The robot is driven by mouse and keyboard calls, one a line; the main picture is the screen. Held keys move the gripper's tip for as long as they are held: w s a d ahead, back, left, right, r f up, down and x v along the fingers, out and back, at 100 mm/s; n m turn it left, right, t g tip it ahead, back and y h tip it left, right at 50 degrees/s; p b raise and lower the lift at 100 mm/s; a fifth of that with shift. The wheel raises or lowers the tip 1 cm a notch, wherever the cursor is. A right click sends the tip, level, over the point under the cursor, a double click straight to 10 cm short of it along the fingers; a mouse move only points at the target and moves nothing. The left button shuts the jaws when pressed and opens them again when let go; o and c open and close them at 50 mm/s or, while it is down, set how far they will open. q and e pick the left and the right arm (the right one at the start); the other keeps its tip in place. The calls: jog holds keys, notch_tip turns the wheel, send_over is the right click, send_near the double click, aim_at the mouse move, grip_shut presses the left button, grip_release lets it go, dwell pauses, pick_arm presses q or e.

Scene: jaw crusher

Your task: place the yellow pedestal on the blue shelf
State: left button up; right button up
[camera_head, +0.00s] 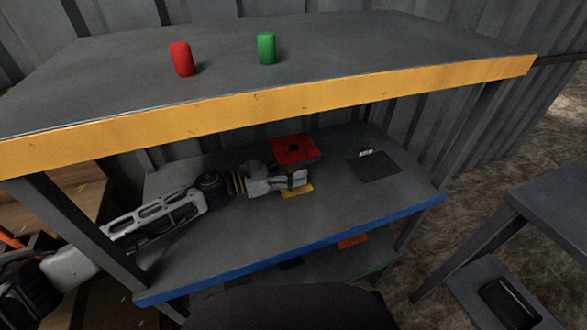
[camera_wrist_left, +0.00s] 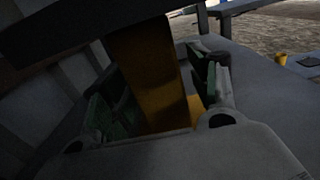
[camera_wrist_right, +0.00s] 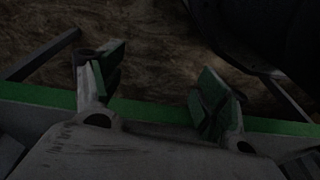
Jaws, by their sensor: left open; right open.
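The yellow pedestal (camera_head: 297,192) stands on the blue-edged middle shelf (camera_head: 330,217), mostly hidden by my left gripper (camera_head: 291,180) in the head view. In the left wrist view its yellow column (camera_wrist_left: 147,75) stands between the two fingers of the left gripper (camera_wrist_left: 163,92). The jaws are open, with a gap visible at the right finger; contact at the left finger is unclear. My right gripper (camera_wrist_right: 162,85) is open and empty in the right wrist view, near a green edge. It does not show in the head view.
A red pedestal (camera_head: 293,150) stands just behind the left gripper. A dark flat plate (camera_head: 374,167) lies to the right on the same shelf. The yellow-edged top shelf (camera_head: 270,102) overhangs, carrying a red can (camera_head: 181,59) and a green can (camera_head: 266,48). The shelf's front is clear.

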pick_arm(q)
jog(key=shift+s+a, duration=0.1)
jog(key=shift+a, duration=0.4)
jog(key=v, duration=0.8)
jog(key=shift+v, duration=1.45)
pick_arm(e)
jog(key=shift+s+a+r, duration=0.1)
jog(key=shift+r, duration=0.45)
jog(key=shift+a+r, duration=0.1)
